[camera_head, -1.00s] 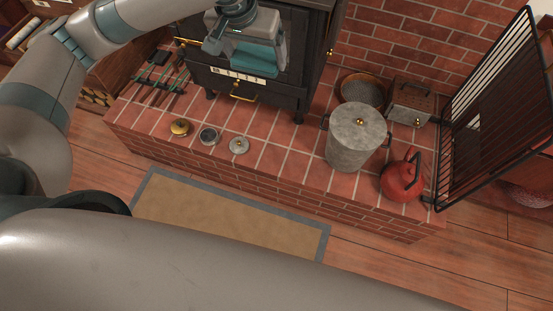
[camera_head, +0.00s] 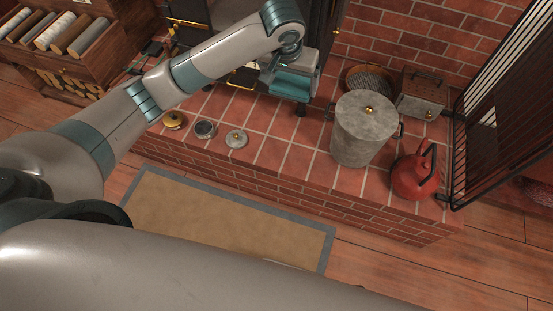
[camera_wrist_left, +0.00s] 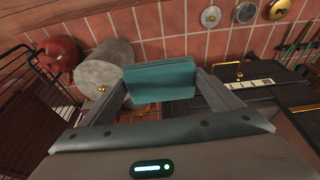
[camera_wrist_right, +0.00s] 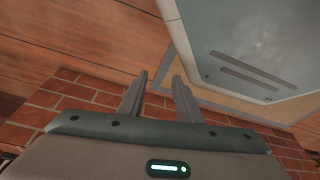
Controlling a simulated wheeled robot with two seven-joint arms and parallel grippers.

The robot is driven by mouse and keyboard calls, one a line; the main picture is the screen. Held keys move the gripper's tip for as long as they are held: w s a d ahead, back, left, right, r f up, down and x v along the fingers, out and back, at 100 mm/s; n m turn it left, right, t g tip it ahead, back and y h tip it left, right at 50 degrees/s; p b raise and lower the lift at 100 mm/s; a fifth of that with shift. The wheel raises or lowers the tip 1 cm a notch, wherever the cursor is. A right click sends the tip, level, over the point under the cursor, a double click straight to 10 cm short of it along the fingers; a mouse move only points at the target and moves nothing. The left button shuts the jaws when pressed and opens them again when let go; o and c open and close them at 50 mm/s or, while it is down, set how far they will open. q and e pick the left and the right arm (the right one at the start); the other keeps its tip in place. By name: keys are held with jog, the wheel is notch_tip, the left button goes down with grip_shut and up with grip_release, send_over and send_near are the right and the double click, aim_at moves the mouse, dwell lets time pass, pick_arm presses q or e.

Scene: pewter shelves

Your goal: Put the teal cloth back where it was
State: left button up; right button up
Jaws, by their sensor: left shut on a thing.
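The teal cloth (camera_head: 292,85) is held in my left gripper (camera_head: 290,78), in front of the black stove's right side and above the brick hearth. The left wrist view shows the cloth (camera_wrist_left: 160,82) as a folded, flat piece between the two fingers, which are shut on it. The cloth hangs clear of the hearth tiles as far as I can see. My right gripper (camera_wrist_right: 158,85) shows only in the right wrist view. Its fingers are apart with nothing between them, over the hearth's brick side and the wooden floor.
A grey lidded pot (camera_head: 362,130), a red kettle (camera_head: 411,176), a round pan (camera_head: 368,80), a metal box (camera_head: 422,92) and a black fire screen (camera_head: 500,120) crowd the hearth's right. Tiles between lids and pot are clear.

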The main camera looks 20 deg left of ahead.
pick_arm(q)
jog(key=s+d+f+b, duration=0.1)
jog(key=f+b, duration=0.5)
jog(key=f, duration=1)
jog(key=s+d+f+b, duration=0.1)
jog(key=d+f+b, duration=0.2)
jog(key=f, duration=1.3)
jog(key=shift+d+f+g+b, duration=0.2)
jog(key=shift+g+b, duration=0.1)
jog(key=shift+b, duration=1.6)
pick_arm(e)
jog(key=w+a+r+t, duration=0.1)
jog(key=w+r, duration=0.2)
jog(key=r, duration=0.4)
jog(key=w+a+r+t+y, duration=0.1)
jog(key=w+a+r, duration=0.1)
jog(key=r, duration=0.6)
jog(key=shift+w, duration=0.5)
pick_arm(q)
jog(key=shift+s, duration=0.1)
pick_arm(e)
jog(key=shift+a+r+t, duration=0.1)
jog(key=shift+t, duration=0.2)
